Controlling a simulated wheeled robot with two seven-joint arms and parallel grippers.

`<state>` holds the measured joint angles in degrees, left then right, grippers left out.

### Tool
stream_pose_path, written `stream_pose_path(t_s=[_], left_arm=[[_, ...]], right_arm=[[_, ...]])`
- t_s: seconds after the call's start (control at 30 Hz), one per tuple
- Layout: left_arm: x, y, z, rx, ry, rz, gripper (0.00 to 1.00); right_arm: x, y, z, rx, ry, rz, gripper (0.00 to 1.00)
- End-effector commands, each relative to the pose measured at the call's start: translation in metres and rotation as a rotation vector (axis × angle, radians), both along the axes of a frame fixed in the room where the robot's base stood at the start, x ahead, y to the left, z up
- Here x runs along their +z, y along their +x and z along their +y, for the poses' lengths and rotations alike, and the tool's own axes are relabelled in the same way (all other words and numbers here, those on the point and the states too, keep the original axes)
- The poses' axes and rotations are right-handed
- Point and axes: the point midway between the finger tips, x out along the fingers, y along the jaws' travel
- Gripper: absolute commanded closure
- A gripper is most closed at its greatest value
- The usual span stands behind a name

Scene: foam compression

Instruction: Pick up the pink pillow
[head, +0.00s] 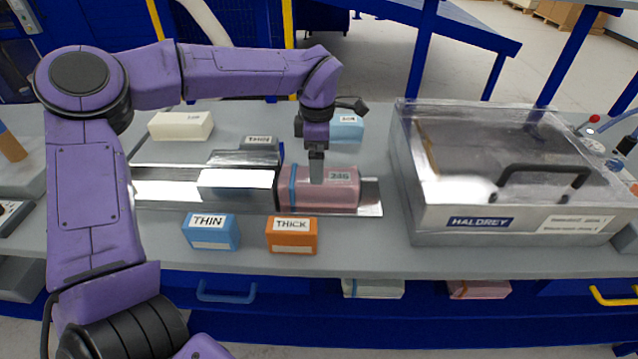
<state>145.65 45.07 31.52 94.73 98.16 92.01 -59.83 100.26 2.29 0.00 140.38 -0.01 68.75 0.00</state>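The pink pillow (338,198) is a pink block with a grey label and a blue band near its left end. It lies on the right end of a metal tray (371,197), against a dark upright edge of the metal channel. My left gripper (316,178) points straight down over the pillow, its fingers at the pillow's top and overlapping it in the picture. I cannot tell whether the fingers are open or shut, or whether they touch the pillow. My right gripper is not in view.
A blue THIN block (211,232) and an orange THICK block (292,236) stand in front of the tray. A cream block (181,126) and a light blue block (346,128) lie behind.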

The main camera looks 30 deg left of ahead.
Motion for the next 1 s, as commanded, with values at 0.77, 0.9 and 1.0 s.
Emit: stream_pose_path(t_s=[0.77, 0.9, 1.0], left_arm=[[-0.048, 0.002, -0.003, -0.002, 0.001, 0.001, 0.36], [-0.047, 0.002, -0.003, -0.002, 0.0, 0.0, 0.36], [-0.044, 0.003, -0.003, -0.002, 0.0, -0.002, 0.36]], right_arm=[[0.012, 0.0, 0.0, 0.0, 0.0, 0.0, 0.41], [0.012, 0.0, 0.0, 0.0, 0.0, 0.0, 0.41], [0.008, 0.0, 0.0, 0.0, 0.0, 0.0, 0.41]])
